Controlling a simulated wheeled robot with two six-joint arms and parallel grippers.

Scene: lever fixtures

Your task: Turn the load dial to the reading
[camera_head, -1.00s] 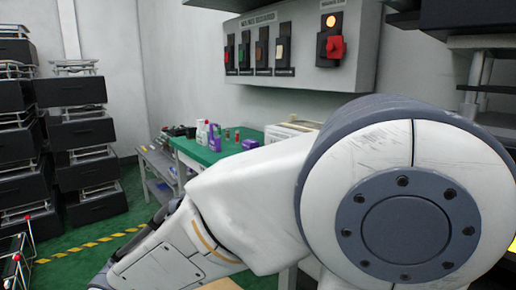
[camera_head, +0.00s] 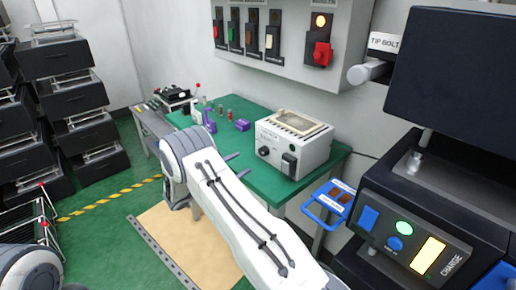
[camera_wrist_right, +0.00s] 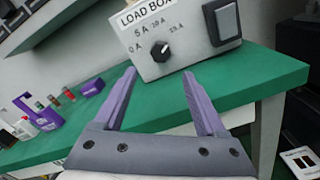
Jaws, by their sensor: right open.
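The load box (camera_head: 293,145) is a white box on the green table, with a frame-like top, a black dial (camera_head: 265,151) and a dark switch on its front. In the right wrist view the dial (camera_wrist_right: 160,50) is a round black knob among 0 A, 5 A, 10 A and a higher, blurred label. A small white mark on it seems to point up and right; its exact reading is unclear. My right gripper (camera_wrist_right: 160,76) is open and empty, its purple fingers spread below and in front of the dial, apart from it. Its fingers (camera_head: 237,164) also show beside the box. My left gripper is out of view.
A wall panel (camera_head: 345,40) with switches and a red lever hangs above. A black charger unit (camera_head: 415,235) stands at right, with a blue-handled tray (camera_head: 328,204) near it. Black stacks stand at left.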

